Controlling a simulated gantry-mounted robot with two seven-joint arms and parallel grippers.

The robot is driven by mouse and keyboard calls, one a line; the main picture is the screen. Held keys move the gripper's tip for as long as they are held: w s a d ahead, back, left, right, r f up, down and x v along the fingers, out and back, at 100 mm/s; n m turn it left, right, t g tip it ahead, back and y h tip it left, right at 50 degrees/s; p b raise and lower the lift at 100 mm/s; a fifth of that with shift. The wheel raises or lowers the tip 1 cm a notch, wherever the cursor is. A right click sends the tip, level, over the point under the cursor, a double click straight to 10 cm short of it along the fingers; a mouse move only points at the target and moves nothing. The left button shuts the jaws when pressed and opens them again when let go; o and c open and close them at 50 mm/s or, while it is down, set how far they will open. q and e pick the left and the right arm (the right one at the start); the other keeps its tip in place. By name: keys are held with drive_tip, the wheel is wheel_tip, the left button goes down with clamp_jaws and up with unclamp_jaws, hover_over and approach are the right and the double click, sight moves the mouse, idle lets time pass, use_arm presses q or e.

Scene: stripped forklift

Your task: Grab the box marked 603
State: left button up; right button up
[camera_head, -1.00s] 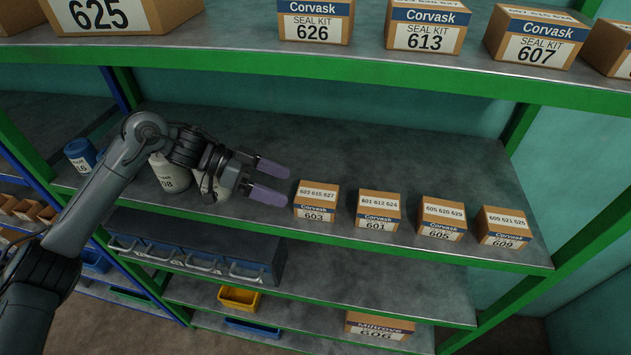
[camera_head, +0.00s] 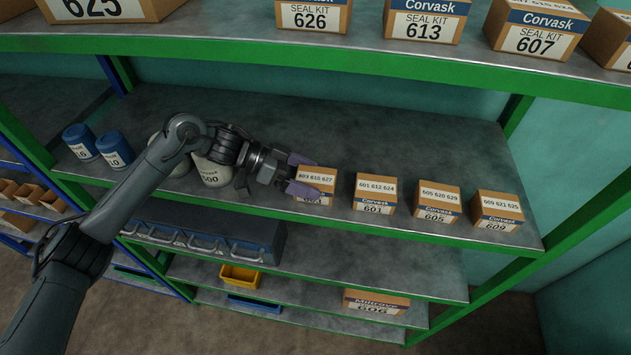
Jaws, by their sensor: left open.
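The box marked 603 (camera_head: 317,181) is a small brown carton with a white and blue label. It stands upright on the middle shelf, leftmost in a row of similar boxes. My left gripper (camera_head: 299,174) comes in from the left at the box's left end. Its purple fingers are open; one is at the back left of the box and the other crosses its front left, partly hiding the front label. I cannot tell whether the fingers touch it. My right gripper is not in view.
Boxes 601 (camera_head: 375,194), 605 (camera_head: 438,202) and 609 (camera_head: 497,210) stand to the right, with gaps between. A white container (camera_head: 213,172) and blue containers (camera_head: 113,149) stand left, near my arm. The upper shelf (camera_head: 330,54) holds larger boxes. Shelf behind the row is bare.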

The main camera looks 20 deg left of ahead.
use_arm(q)
drive_tip(key=shift+c, duration=0.2)
drive_tip(key=c, duration=1)
drive_tip(key=shift+c, duration=0.2)
